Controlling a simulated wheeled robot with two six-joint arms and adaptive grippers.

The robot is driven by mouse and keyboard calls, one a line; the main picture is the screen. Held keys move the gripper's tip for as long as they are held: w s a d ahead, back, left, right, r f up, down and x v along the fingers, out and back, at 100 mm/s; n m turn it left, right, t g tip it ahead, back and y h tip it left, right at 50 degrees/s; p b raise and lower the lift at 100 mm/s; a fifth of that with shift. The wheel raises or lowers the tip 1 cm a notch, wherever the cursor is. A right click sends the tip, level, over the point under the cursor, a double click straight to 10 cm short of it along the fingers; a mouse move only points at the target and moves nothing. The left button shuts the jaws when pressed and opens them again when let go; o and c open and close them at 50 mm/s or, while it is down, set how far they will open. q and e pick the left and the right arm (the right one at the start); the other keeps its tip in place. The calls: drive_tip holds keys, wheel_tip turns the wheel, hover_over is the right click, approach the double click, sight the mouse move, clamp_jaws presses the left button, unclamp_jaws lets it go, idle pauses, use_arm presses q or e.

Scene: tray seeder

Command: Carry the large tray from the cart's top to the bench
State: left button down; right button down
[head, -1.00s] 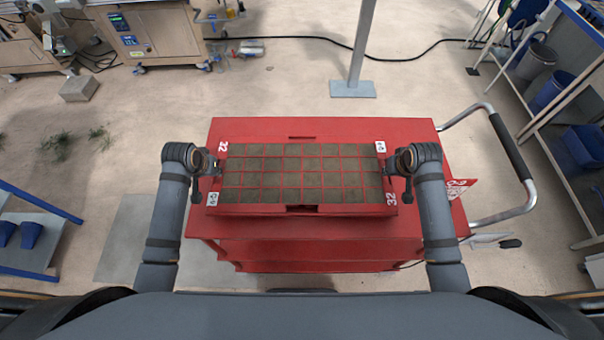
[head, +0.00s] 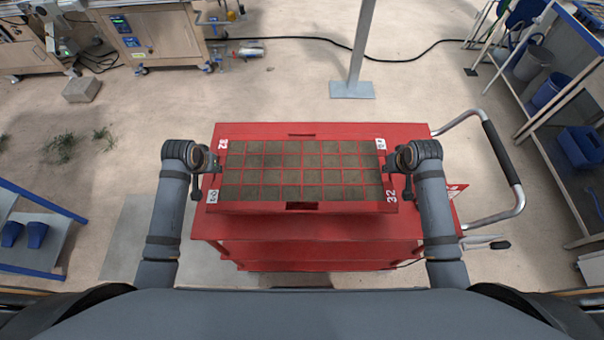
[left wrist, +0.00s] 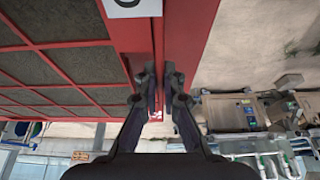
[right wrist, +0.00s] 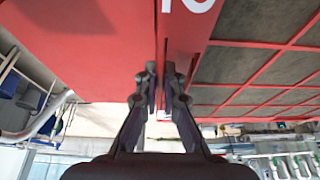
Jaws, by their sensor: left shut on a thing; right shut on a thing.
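The large red tray (head: 250,208), a grid of cells filled with dark soil, lies level over the cart (head: 330,229), seemingly a little above its top. My left gripper (head: 213,166) is shut on the tray's left end wall. My right gripper (head: 393,167) is shut on its right end wall. In the left wrist view the left fingers (left wrist: 158,92) pinch the red rim. In the right wrist view the right fingers (right wrist: 162,90) do the same. The gap under the tray is hidden. I cannot tell which surface in view is the bench.
The cart's curved handle (head: 519,190) sticks out at the right. A post on a grey base plate (head: 351,89) stands beyond the cart. A blue-framed shelf (head: 575,195) is at the right, a blue-edged table (head: 50,250) at the left. Open floor lies between.

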use_arm(q)
drive_tip(key=shift+r, duration=0.5)
use_arm(e)
drive_tip(key=shift+r, duration=0.45)
use_arm(q)
drive_tip(key=shift+f, duration=0.15)
use_arm(e)
drive_tip(key=shift+f, duration=0.1)
